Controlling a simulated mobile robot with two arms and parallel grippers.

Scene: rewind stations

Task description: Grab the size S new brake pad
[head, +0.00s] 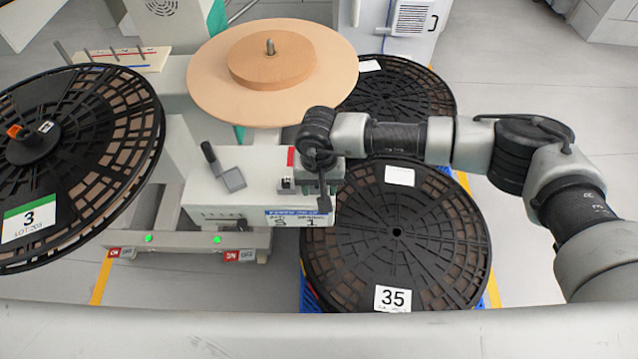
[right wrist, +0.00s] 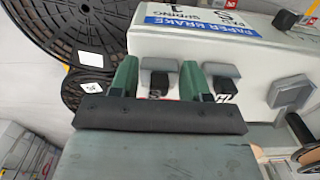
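A white box (head: 225,197) with a blue-striped "paper brake" label (head: 297,213) stands in the middle of the head view; it also shows upside down in the right wrist view (right wrist: 180,42). Small grey pads sit along its edge. One grey pad (right wrist: 158,63) lies between my right fingers, above a dark tag that seems to read S (right wrist: 158,88). Another grey pad (right wrist: 221,70) is just right of the fingers, by a tag seemingly reading H (right wrist: 224,98). My right gripper (right wrist: 157,75) is open around the first pad; contact cannot be told. My left gripper is not in view.
A black-handled grey tool (head: 228,174) lies on the box. A large black reel marked 3 (head: 100,150) stands left, a reel marked 35 (head: 440,240) lies right, and another reel (head: 415,90) lies behind. A tan disc (head: 210,75) is behind the box.

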